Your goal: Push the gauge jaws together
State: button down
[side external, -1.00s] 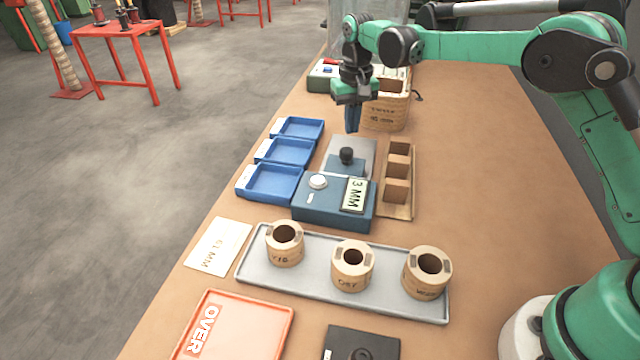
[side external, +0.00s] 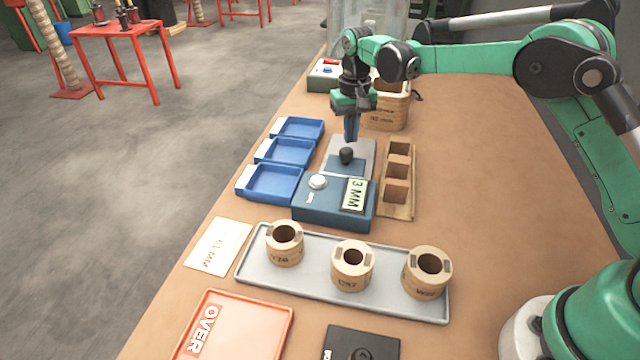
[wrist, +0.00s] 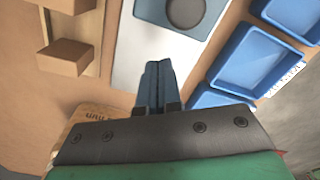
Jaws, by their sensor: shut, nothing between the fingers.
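The gauge (side external: 335,202) is a blue box with a white button and a display reading 3 MM. Behind it lies a grey plate (side external: 362,147) carrying a blue sliding jaw with a black knob (side external: 346,155). My gripper (side external: 351,138) is shut and empty, pointing down just behind the knob. I cannot tell whether it touches the knob. In the wrist view my shut fingers (wrist: 158,82) are over the pale plate (wrist: 130,50), with the blue jaw and dark round knob (wrist: 186,12) beyond them at the top.
Several blue trays (side external: 272,183) stand left of the gauge, and a wooden slotted rack (side external: 399,208) stands right. A grey tray (side external: 318,283) with three coils lies in front. The table is clear at right.

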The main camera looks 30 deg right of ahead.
jog(key=shift+f, duration=0.25)
jog(key=shift+s+a, duration=0.1)
jog(key=shift+a, duration=0.05)
jog(key=shift+s+a, duration=0.85)
dwell(0.5)
jog(key=shift+d, duration=0.1)
jog(key=shift+w+d, duration=0.35)
jog(key=shift+w, duration=0.05)
jog(key=shift+r, duration=0.15)
notch_tip(320, 180, up, 7)
dwell(0.4)
